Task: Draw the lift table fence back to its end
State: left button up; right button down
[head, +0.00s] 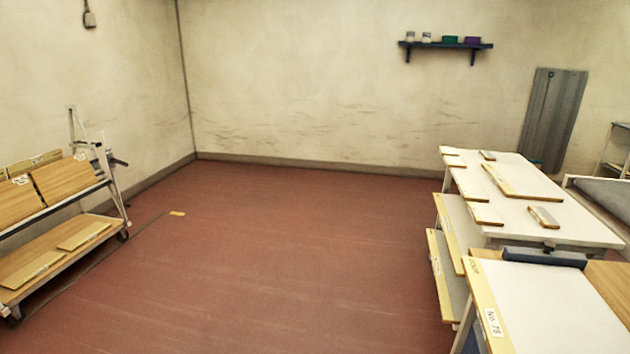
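Neither of my grippers is in view. At the lower right stands a white-topped table (560,310) with a yellow edge strip and a label reading about "No. 75". A dark blue bar (545,257) with a small dark knob lies across its far end, against the longer white table behind. It may be the lift table fence, but I cannot tell for sure. The near table is cut off by the bottom and right frame edges.
The longer white table (575,228) carries several thin boards, with shelves below. A wooden-shelved cart (60,255) stands at left. The red floor (270,250) between is largely clear.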

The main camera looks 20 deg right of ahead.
aim_at(547, 256)
jog(key=i+z, duration=0.25)
jog(key=z, duration=0.2)
jog(key=i+z, duration=0.25)
jog(key=z, duration=0.15)
jog(key=i+j+z, duration=0.15)
jog(key=z, duration=0.3)
jog(key=i+j+z, duration=0.2)
jog(key=z, duration=0.25)
jog(key=i, duration=0.05)
